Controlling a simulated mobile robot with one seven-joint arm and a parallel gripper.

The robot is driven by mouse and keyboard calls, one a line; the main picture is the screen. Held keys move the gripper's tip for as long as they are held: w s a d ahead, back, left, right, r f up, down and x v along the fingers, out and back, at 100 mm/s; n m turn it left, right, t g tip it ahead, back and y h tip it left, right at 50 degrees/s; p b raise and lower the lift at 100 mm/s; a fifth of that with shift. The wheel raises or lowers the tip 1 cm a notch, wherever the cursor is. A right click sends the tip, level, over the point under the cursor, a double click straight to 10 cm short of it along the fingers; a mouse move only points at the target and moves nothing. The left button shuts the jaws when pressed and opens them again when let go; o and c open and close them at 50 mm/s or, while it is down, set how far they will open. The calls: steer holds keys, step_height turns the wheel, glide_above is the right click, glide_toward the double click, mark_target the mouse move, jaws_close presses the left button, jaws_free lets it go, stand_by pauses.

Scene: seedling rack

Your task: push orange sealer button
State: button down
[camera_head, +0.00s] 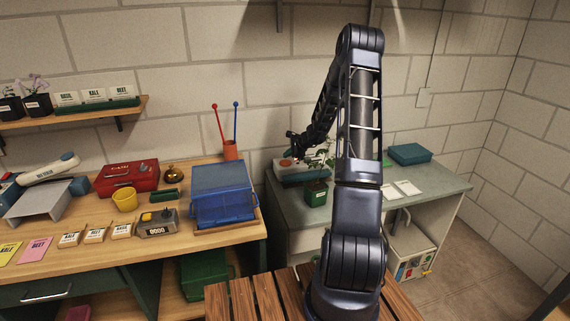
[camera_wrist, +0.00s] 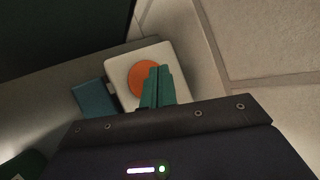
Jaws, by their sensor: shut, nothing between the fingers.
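The orange sealer button (camera_wrist: 146,79) is a round disc on the pale top of the sealer (camera_wrist: 167,53). In the wrist view my gripper (camera_wrist: 155,72) has its green fingers together, with the tips over the right part of the button. I cannot tell whether the tips touch it.
White cards (camera_head: 408,188) and a teal box (camera_head: 409,153) lie to the right on the counter (camera_head: 440,182). The block wall (camera_wrist: 270,40) is close behind. A blue bin (camera_head: 222,193) stands on the wooden bench.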

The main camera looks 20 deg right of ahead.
mark_target(287, 163)
steer(key=shift+r, duration=2.3)
steer(key=s+a+r+n+g+h, duration=0.1)
steer(key=s+a+r+n, duration=0.4)
steer(key=s+r, duration=0.6)
steer(key=s+a+r+n+g, duration=0.1)
steer(key=s+a+r+n, duration=0.4)
steer(key=s+r, duration=0.55)
steer(key=s+d+r+n+h, duration=0.1)
steer(key=s+n, duration=0.3)
steer(key=s, duration=1)
steer(key=s+d+r+n+h, duration=0.2)
steer(key=s+r+n+h, duration=0.1)
steer(key=s, duration=1.2)
steer(key=shift+s+r+n+h, duration=0.35)
steer(key=shift+n+h, duration=0.25)
steer(key=shift+n, duration=0.2)
